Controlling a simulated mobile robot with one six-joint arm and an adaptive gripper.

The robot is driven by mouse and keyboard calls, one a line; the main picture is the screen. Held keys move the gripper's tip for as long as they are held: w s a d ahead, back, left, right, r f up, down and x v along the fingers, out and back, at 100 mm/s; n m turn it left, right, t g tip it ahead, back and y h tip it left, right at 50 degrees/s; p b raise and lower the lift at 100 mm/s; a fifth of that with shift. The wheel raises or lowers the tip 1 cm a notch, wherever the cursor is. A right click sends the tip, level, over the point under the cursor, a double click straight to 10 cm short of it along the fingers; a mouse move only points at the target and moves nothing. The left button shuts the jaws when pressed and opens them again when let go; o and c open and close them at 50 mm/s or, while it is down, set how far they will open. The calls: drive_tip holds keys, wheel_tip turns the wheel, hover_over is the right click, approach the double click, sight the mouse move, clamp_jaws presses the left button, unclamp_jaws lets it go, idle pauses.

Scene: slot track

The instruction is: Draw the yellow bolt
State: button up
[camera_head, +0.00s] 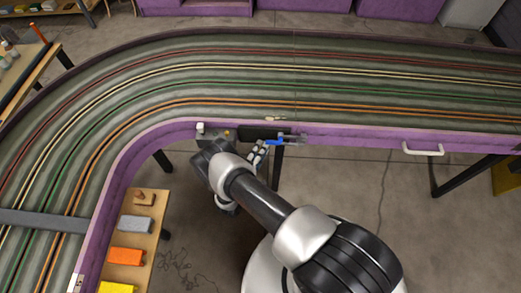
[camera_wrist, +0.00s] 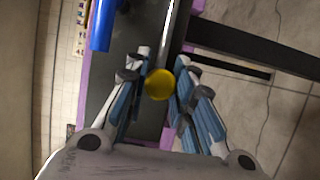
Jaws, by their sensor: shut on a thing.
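The yellow bolt shows as a round yellow end (camera_wrist: 160,84) in the wrist view, between the two finger pads of my gripper (camera_wrist: 160,88). The fingers are shut on it.
A blue cylindrical handle (camera_wrist: 103,25) is close to the fingers; it also shows in the head view (camera_head: 274,142). A white knob (camera_head: 200,128) stands to the left and a white pull handle (camera_head: 422,149) to the right. A wooden shelf (camera_head: 133,199) holds coloured blocks.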

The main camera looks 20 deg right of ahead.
clamp_jaws()
drive_tip(key=a+b, duration=0.1)
drive_tip(key=w+a+b, duration=0.1)
drive_tip(key=a, duration=0.1)
drive_tip(key=a+b, duration=0.1)
drive_tip(key=a, duration=0.1)
drive_tip(key=shift+w+a+f, duration=0.15)
drive_tip(key=shift+w, duration=0.2)
drive_tip(key=shift+w+a+r, duration=0.1)
drive_tip(key=shift+a+r, duration=0.1)
drive_tip(key=o, duration=0.9)
unclamp_jaws()
drive_tip(key=shift+o, duration=0.4)
drive_tip(key=v, duration=1.2)
